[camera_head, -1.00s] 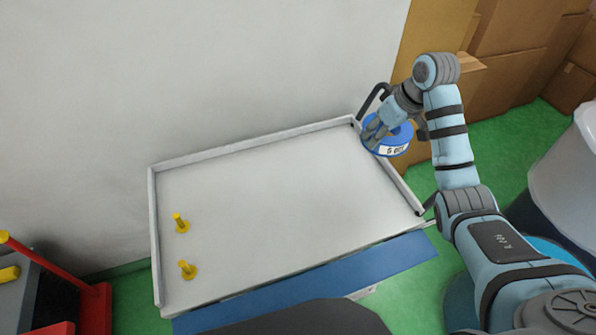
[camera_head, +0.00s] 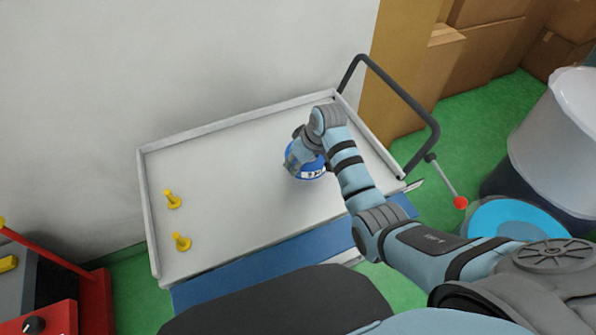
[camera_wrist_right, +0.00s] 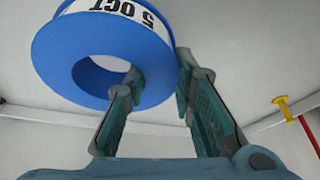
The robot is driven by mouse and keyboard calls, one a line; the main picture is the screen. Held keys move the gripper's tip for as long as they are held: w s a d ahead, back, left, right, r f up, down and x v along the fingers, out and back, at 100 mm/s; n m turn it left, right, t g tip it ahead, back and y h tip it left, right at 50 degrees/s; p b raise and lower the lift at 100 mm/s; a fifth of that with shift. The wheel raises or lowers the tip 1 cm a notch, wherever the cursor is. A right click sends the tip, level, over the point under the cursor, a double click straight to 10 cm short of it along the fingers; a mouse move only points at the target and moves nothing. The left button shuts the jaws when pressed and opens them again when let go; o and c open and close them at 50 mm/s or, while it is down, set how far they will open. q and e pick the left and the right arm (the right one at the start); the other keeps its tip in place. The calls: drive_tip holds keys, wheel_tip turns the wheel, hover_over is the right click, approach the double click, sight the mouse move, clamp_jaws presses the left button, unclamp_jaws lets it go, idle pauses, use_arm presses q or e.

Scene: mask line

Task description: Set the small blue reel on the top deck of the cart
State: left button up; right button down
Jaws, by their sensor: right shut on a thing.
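The small blue reel (camera_head: 310,172) has a white label and is over the right half of the cart's top deck (camera_head: 235,190) in the head view. My right gripper (camera_head: 304,155) is shut on its rim from above; the arm covers part of the reel. In the right wrist view the reel (camera_wrist_right: 100,60) shows its blue face, centre hole and a "5 OCT" label, with one finger of my right gripper (camera_wrist_right: 155,95) in the hole and the other outside. I cannot tell whether the reel touches the deck. My left gripper is not in view.
Two yellow pegs (camera_head: 181,242) stand at the deck's left end. A low rim (camera_head: 240,118) edges the deck, with a dark handle (camera_head: 405,90) at its right end. Cardboard boxes (camera_head: 485,55) and a pale drum (camera_head: 560,130) stand right. The deck's middle is clear.

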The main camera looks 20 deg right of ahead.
wheel_tip(320, 180, down, 4)
drive_tip(key=shift+r+b, duration=0.2)
drive_tip(key=shift+b, duration=0.2)
drive_tip(key=shift+w+f, duration=0.1)
drive_tip(key=shift+f, duration=0.1)
drive_tip(key=shift+f, duration=0.1)
drive_tip(key=c, duration=1.4)
unclamp_jaws()
drive_tip(key=shift+o, duration=0.2)
drive_tip(key=p+v, duration=0.3)
drive_tip(key=v, duration=0.8)
drive_tip(key=shift+r, duration=0.65)
drive_tip(key=shift+s, duration=0.2)
